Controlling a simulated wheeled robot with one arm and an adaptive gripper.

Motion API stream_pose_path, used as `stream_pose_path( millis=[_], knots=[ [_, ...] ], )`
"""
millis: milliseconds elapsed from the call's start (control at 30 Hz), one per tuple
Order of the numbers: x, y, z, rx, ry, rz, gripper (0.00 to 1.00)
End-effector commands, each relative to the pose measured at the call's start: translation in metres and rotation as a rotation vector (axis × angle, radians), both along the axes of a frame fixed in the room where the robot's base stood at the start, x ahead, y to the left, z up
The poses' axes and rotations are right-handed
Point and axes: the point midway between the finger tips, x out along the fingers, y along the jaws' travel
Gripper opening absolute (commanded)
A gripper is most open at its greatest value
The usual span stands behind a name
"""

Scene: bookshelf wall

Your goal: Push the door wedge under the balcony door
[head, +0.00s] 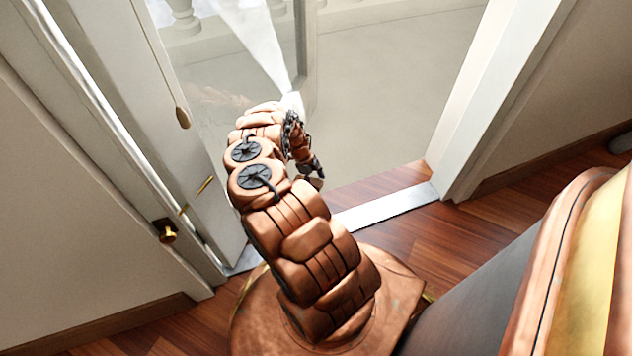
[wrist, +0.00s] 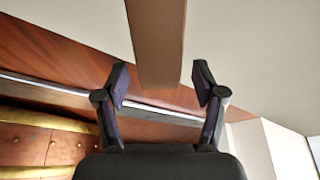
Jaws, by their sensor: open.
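The white-framed, glazed balcony door (head: 306,50) stands open at the upper left and middle of the head view. My gripper (head: 313,173) is near the low end of its right-hand upright, over the doorway; my arm partly hides this area. In the wrist view my gripper (wrist: 163,82) is open, its two fingers spread. A long tan-brown bar (wrist: 157,45) runs down from the top edge and ends between the fingertips. I cannot tell whether it is the door's edge or touches the fingers. I cannot make out a door wedge in either view.
A pale metal threshold strip (head: 386,207) crosses the wooden floor (head: 478,225) below the doorway. A white door frame (head: 490,100) stands on the right. The grey balcony floor (head: 400,80) beyond looks clear.

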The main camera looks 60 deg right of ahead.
Motion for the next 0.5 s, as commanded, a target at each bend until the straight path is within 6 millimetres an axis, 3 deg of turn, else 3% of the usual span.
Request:
stream_pose_path(
  millis=[300,500],
  knots=[
    [0.0,0.0,0.002,0.0,0.0,0.0,0.7],
    [0.002,0.0,0.02,-0.001,-0.002,-0.001,0.7]
  ],
)
